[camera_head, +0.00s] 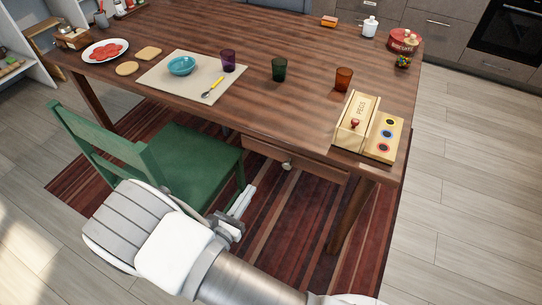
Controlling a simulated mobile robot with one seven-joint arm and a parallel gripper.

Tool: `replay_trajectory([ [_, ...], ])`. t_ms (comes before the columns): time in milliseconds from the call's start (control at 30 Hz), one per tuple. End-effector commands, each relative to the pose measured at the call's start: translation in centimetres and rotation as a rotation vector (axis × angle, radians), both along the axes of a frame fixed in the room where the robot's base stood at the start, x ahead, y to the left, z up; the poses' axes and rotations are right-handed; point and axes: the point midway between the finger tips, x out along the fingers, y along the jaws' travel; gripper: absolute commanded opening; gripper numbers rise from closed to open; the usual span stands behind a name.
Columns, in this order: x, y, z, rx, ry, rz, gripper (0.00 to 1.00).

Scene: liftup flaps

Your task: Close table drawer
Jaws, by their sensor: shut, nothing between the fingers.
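The wooden table (300,105) fills the upper middle of the head view. Its drawer (305,164) is under the front edge, right of the chair, with a small round metal knob (287,165) on its front. I cannot tell clearly how far the drawer stands out from the table. My gripper (249,191) is below and left of the knob, apart from it, with its fingers together and nothing held. My arm reaches in from the bottom of the view.
A green chair (190,160) stands left of the drawer, close to my gripper. A wooden box (356,122) and a board with coloured rings (385,136) lie above the drawer's right side. A table leg (352,215) stands right. Striped rug (290,215) covers the floor below.

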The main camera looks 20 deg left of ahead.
Motion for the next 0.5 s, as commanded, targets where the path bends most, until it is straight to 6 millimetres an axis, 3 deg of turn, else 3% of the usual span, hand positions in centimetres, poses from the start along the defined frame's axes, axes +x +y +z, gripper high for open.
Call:
replay_trajectory([
  [233,2.1,0.1,0.1,0.002,-0.014,0.010,0.00],
  [500,7.9,-0.5,0.0,0.001,-0.012,0.008,0.00],
])
